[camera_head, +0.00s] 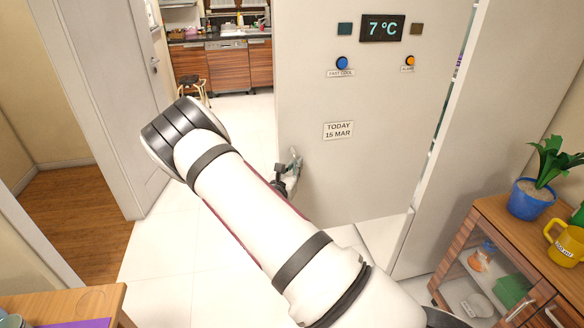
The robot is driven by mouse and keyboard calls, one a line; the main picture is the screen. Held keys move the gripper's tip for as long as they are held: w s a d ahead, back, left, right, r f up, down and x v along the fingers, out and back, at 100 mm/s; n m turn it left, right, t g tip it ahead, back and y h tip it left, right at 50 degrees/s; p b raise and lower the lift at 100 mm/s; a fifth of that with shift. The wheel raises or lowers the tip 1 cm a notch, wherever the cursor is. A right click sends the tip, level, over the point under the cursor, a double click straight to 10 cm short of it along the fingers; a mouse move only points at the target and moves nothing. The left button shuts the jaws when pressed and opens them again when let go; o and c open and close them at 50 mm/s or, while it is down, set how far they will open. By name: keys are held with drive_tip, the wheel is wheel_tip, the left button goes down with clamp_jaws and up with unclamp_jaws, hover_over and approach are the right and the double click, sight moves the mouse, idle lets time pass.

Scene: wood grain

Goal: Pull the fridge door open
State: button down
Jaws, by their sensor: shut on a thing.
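The light grey fridge door (385,175) fills the upper middle, with a 7 ºC display, buttons and a date label on its face. A narrow gap with small coloured items showing through runs along its right side, between it and the pale fridge body (510,110). The door stands out at an angle to that body. My gripper (292,168) is small and partly hidden behind my white arm, at the lower left edge of the door. It is shut on what looks like the door handle, which is mostly hidden.
A wooden cabinet (486,232) with a blue plant pot (530,200) and yellow mug (567,243) stands at right. A wooden table (95,300) is at bottom left. A white room door (115,100) is at left. A stool (193,88) stands farther back. Tiled floor left of the fridge door is clear.

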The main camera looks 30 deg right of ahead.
drive_tip(key=shift+w+a, duration=0.15)
drive_tip(key=shift+a, duration=0.1)
drive_tip(key=c, duration=1.7)
unclamp_jaws()
drive_tip(key=shift+d, duration=0.1)
drive_tip(key=v, duration=1.2)
drive_tip(key=shift+r, duration=0.1)
